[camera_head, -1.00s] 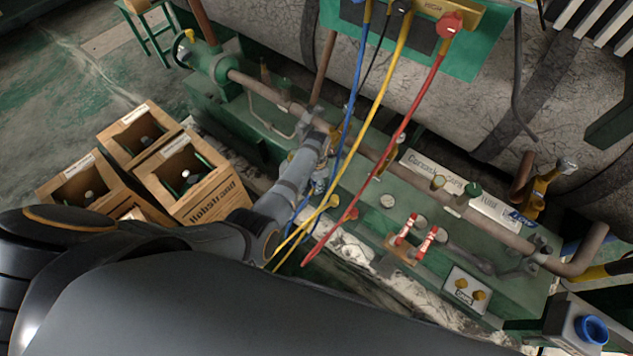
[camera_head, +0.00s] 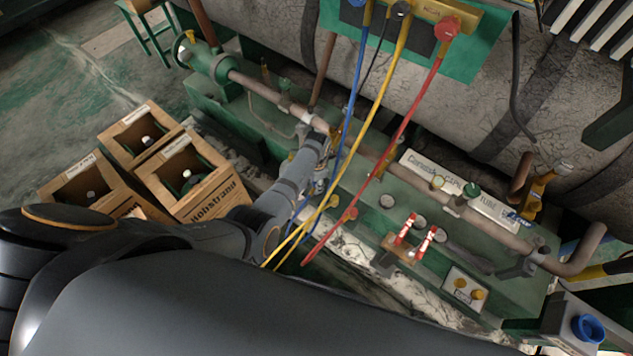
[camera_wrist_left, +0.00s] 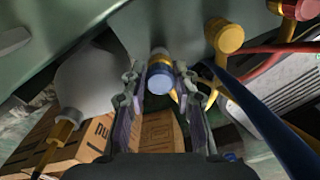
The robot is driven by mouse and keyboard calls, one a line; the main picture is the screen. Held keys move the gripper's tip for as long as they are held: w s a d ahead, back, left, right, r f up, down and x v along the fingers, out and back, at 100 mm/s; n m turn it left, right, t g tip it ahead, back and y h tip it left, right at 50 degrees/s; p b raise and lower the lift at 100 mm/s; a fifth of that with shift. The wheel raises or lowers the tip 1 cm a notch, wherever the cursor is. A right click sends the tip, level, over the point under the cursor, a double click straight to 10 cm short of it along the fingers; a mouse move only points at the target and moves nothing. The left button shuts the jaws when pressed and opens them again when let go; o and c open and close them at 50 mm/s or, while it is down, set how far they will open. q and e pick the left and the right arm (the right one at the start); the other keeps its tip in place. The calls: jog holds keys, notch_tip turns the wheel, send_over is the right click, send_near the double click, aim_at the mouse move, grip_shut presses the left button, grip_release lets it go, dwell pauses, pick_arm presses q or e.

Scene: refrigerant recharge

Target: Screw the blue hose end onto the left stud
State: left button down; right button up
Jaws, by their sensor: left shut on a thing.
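My left gripper (camera_wrist_left: 160,88) points at the green machine, its two fingers on either side of the blue hose end (camera_wrist_left: 160,78) and shut on it. The hose end shows its round blue face, with a gold part behind it against the machine. The fingers and hose end cover the left stud, so I cannot tell how far the threads engage. In the head view my left gripper (camera_head: 322,150) is by the pipe, partly hidden behind the hoses. The blue hose (camera_head: 350,125) hangs from the manifold and passes in front of it. My right gripper is not in view.
Wooden crates (camera_head: 200,195) stand on the floor at the left.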

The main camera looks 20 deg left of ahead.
pick_arm(q)
jog(key=shift+f+b, duration=0.8)
jog(key=shift+f, duration=0.25)
dwell(0.5)
